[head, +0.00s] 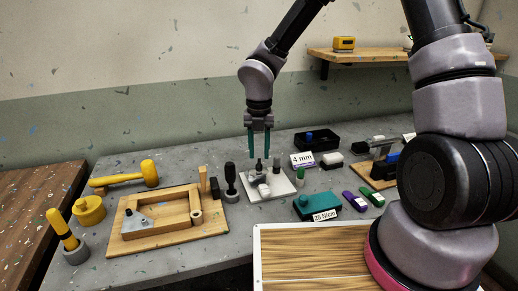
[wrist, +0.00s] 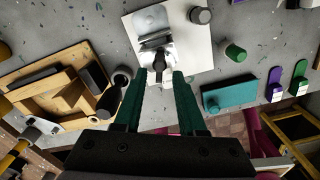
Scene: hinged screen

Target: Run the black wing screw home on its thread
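The black wing screw (head: 259,166) stands upright in the metal fitting on a white plate (head: 284,188), near the middle of the bench. In the wrist view a dark shape that looks like the same screw (wrist: 158,69) shows between and beyond the fingertips. My gripper (head: 259,156) points straight down over it, its two teal fingers parallel with a clear gap. The wrist view shows the fingers (wrist: 159,76) apart on either side of the screw. I cannot tell whether they touch it. Its thread is hidden.
A black-handled tool (head: 230,176) stands close left of the plate, beside a wooden frame (head: 160,224). A dark cylinder (head: 276,163) is on the plate's back edge. A green-topped piece (head: 300,175) and a teal box (head: 317,205) lie to the right. A black tray (head: 317,141) is behind.

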